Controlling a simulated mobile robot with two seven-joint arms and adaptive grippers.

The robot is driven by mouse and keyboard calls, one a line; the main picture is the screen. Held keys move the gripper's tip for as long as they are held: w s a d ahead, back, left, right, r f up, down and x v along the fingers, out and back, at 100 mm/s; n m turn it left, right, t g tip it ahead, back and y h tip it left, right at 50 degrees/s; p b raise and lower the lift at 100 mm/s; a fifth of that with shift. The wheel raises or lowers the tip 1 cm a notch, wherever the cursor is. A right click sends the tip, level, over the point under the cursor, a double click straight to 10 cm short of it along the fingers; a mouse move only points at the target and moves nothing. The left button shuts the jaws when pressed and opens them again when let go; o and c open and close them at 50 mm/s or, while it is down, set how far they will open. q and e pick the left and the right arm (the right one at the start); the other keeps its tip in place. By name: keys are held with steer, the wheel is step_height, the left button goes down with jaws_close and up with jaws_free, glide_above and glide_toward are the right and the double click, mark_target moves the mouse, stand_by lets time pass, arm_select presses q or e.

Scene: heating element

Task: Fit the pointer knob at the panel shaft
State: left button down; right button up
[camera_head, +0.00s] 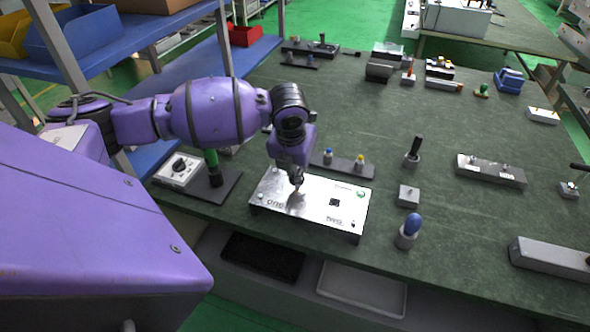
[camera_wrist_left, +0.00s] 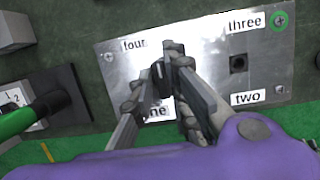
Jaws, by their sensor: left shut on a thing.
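The silver panel (camera_head: 322,205) lies near the table's front edge, with the labels one and two toward me. The wrist view shows the panel (camera_wrist_left: 205,50) with four, three, two and a partly covered one around my left gripper (camera_wrist_left: 172,72). The gripper (camera_head: 297,184) points down over the panel's left part. Its fingers are shut on a small dark piece, apparently the pointer knob (camera_wrist_left: 160,80). The fingers hide the shaft, and I cannot tell whether the knob touches it. A dark square (camera_wrist_left: 238,63) shows on the panel's right part. My right gripper is out of view.
A white box with a dial (camera_head: 180,170) and a green-handled tool on a dark base (camera_head: 217,185) stand left of the panel. A dark rack (camera_head: 345,166) is behind it. A blue-topped piece (camera_head: 409,230) stands to its right.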

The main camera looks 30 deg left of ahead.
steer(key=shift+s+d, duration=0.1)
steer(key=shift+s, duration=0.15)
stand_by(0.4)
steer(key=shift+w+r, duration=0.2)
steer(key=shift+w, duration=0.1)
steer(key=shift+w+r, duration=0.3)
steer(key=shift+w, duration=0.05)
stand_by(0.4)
arm_select(q)
steer(key=shift+f, duration=0.3)
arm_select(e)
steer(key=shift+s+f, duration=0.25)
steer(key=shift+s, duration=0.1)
arm_select(q)
steer(key=shift+f, duration=1.35)
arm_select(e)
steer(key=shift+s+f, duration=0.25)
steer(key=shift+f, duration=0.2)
arm_select(q)
steer(key=c, duration=1.6)
jaws_free()
steer(key=shift+c, duration=0.2)
